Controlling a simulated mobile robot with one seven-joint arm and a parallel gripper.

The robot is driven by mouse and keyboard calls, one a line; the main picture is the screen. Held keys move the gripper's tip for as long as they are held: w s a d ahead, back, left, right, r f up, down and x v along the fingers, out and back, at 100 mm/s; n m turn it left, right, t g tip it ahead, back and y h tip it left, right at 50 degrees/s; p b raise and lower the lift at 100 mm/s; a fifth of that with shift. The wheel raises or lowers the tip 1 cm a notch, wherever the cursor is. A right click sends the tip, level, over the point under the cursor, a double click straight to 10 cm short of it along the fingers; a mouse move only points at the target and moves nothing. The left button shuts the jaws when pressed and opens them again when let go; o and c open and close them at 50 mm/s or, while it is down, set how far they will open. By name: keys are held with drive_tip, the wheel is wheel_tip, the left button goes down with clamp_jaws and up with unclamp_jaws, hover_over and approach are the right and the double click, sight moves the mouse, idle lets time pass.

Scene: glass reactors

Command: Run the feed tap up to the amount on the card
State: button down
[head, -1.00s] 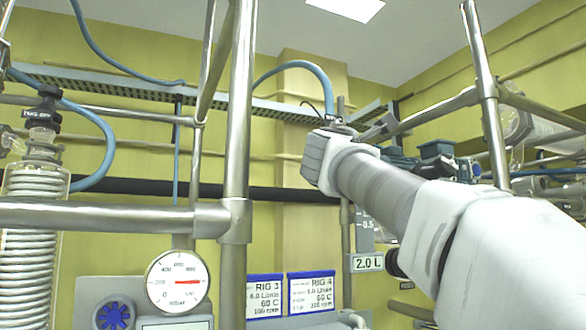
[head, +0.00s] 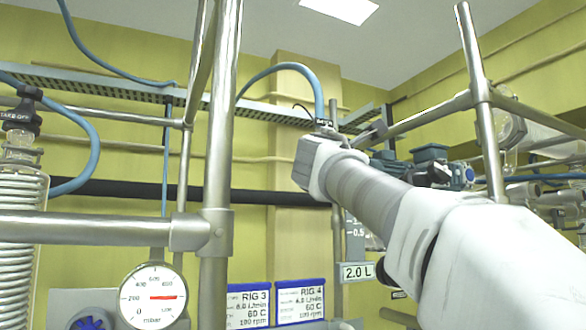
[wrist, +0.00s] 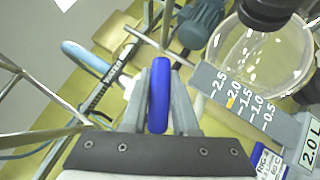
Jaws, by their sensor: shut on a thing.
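In the wrist view my gripper (wrist: 158,100) is shut on a blue handle (wrist: 158,75), which stands upright between its fingers. I take it to be the feed tap's handle. In the head view my wrist hides the fingers and the handle. A card (head: 357,271) reading 2.0 L also shows in the wrist view (wrist: 311,145). A grey scale (wrist: 245,108) marked from 0.5 to 2.5 runs beside a round glass vessel (wrist: 262,55). A small orange mark (wrist: 231,102) sits by the 2.0. I cannot make out a liquid level.
A metal frame post (head: 218,170) and rail (head: 90,230) stand left of my arm. A blue hose (head: 290,68) arches down behind my wrist. A dial gauge (head: 153,297) and RIG 3 (head: 248,305) and RIG 4 (head: 300,300) cards sit low. A glass coil (head: 20,230) is at far left.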

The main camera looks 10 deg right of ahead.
drive_tip(key=shift+r+m+p, duration=0.15)
drive_tip(key=shift+m+p, duration=0.15)
drive_tip(key=shift+p, duration=0.3)
drive_tip(key=shift+g+p, duration=0.4)
drive_tip(key=shift+m+g+p, duration=0.4)
drive_tip(key=shift+m+p, duration=0.4)
drive_tip(key=shift+p, duration=0.05)
drive_tip(key=shift+f+m+g+p, duration=0.2)
drive_tip(key=shift+m+g+p, duration=0.05)
drive_tip(key=shift+m+g, duration=0.35)
drive_tip(key=shift+f+m+g+p, duration=0.15)
drive_tip(key=shift+m+g+p, duration=0.1)
drive_tip(key=shift+m+g, duration=0.3)
drive_tip(key=shift+m+y, duration=0.25)
drive_tip(key=shift+y, duration=0.05)
drive_tip(key=c, duration=0.7)
unclamp_jaws()
drive_tip(key=shift+s, duration=0.1)
